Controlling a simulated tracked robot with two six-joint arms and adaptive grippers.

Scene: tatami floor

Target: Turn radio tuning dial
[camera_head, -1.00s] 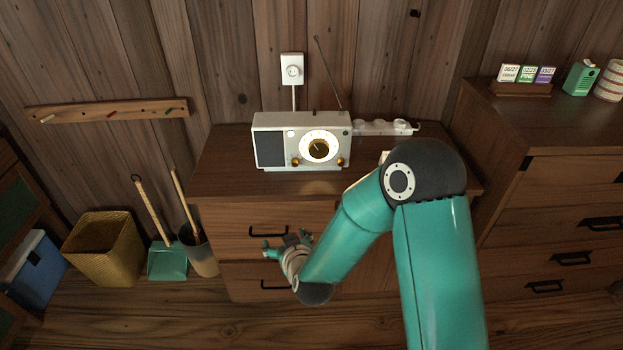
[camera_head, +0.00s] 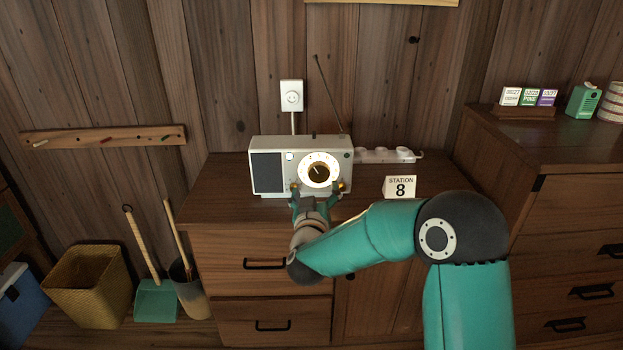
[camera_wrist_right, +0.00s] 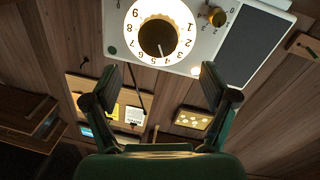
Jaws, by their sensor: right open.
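The white radio (camera_head: 270,143) stands on the wooden cabinet with its dark speaker grille at left. In the right wrist view the dial (camera_wrist_right: 160,37) appears upside down. My right gripper (camera_head: 318,189) is in front of the radio, at the dial's lower edge. In the wrist view its open fingers (camera_wrist_right: 161,82) are apart and empty, with the dial ahead between them. Whether a finger touches the radio I cannot tell. My left gripper is not in view.
A card reading "STATION 8" (camera_head: 400,187) stands on the cabinet right of the radio. A white power strip (camera_head: 388,155) lies behind it. The antenna (camera_head: 328,90) rises from the radio. A small gold knob (camera_wrist_right: 217,16) sits beside the dial.

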